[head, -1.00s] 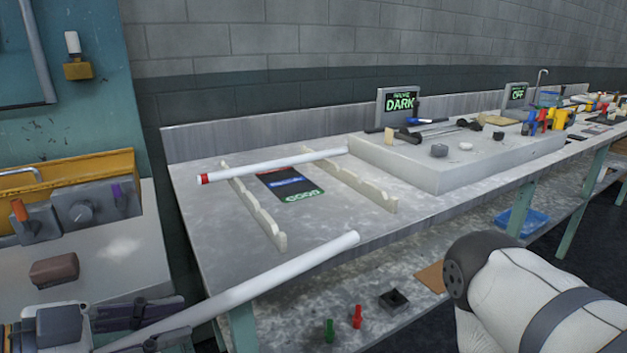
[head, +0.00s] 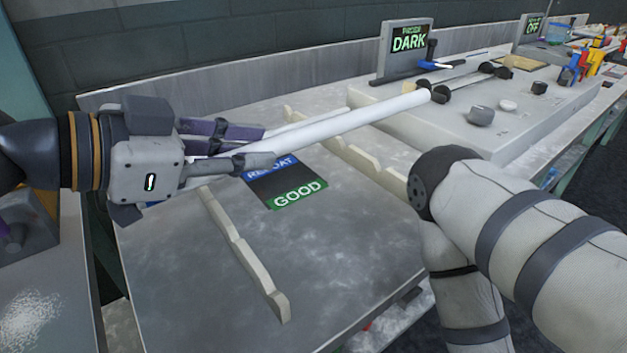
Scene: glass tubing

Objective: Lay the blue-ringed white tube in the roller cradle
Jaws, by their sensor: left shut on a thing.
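My left gripper (head: 262,146) is shut on a plain white tube (head: 370,116), near the tube's left part. The tube points right and away, above the bench, with its far end in front of black rollers (head: 440,93) on the grey block. These rollers and the thin rods behind them look like the roller cradle. I cannot tell whether the tube touches them. No blue ring shows; the gripped part is hidden by the fingers. My right gripper is out of view.
Two pale notched rails (head: 245,255) and (head: 352,145) stand on the bench, with a dark card (head: 285,183) reading GOOD between them. A DARK sign (head: 408,40) stands behind the rollers. My right arm fills the lower right.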

